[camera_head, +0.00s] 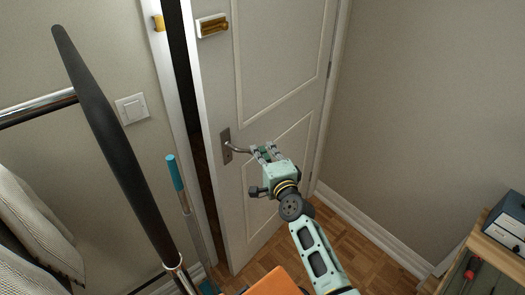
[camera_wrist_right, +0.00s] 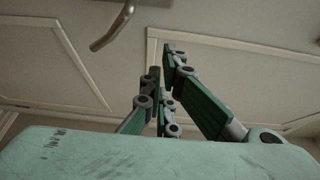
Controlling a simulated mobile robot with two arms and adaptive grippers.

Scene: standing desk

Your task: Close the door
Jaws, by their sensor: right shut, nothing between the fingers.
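The white panelled door (camera_head: 270,75) stands slightly ajar in the head view, with a dark gap (camera_head: 190,110) between its left edge and the frame. A metal lever handle (camera_head: 236,148) sits on its left side. My right gripper (camera_head: 264,152) is shut and empty, close to the door face by the free end of the handle. In the right wrist view the handle (camera_wrist_right: 115,26) shows at the top, left of and apart from the gripper fingertips (camera_wrist_right: 160,70). I cannot tell if the fingers touch the door. My left gripper is not in view.
A white light switch (camera_head: 132,108) is on the wall left of the door. A dark pole-like object (camera_head: 110,130) and a blue-tipped stick (camera_head: 175,173) stand there. An orange object (camera_head: 273,283) is at the bottom. A wooden shelf (camera_head: 480,255) stands at right. Floor (camera_head: 365,250) right of my arm is clear.

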